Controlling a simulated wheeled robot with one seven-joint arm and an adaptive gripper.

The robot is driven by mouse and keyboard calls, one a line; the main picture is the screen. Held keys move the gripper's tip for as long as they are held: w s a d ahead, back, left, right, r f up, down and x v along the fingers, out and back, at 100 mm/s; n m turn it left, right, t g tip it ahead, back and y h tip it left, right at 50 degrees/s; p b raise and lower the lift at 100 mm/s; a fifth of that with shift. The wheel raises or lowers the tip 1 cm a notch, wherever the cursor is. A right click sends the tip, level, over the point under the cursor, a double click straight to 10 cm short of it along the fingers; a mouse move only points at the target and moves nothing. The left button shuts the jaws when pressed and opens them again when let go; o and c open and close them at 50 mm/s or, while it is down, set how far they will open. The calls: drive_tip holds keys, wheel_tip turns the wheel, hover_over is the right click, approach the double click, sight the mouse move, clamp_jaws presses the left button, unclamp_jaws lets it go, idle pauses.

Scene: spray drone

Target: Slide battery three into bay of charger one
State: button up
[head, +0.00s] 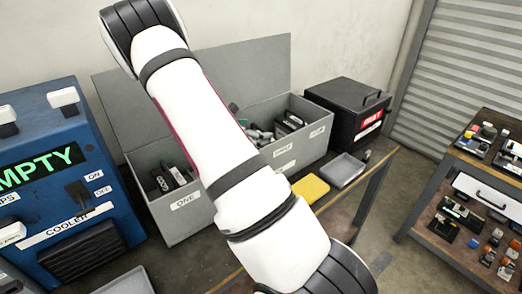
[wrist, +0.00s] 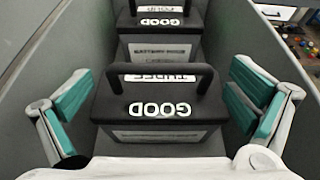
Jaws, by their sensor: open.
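Battery three (wrist: 160,110) is a dark block with a black top handle and white labels reading THREE and GOOD, upside down in the wrist view. My gripper (wrist: 163,97) is open, with one teal-padded finger on each side of the battery and gaps between pads and battery. Behind it, another battery (wrist: 160,22) also reads GOOD. The case's left compartment is labelled ONE. I cannot make out charger one.
A blue cooler unit (head: 60,170) with an EMPTY display and a lever stands left. A black box (head: 345,112), yellow pad (head: 310,188) and grey tray (head: 342,170) are on the right. The grey case walls rise close beside my fingers. A cart (head: 470,215) stands far right.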

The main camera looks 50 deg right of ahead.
drive_tip(key=shift+x, duration=1.1)
drive_tip(key=c, duration=1.5)
drive_tip(key=shift+r, duration=0.2)
drive_tip(key=shift+c, duration=1.1)
drive_tip(key=shift+d+r, duration=0.1)
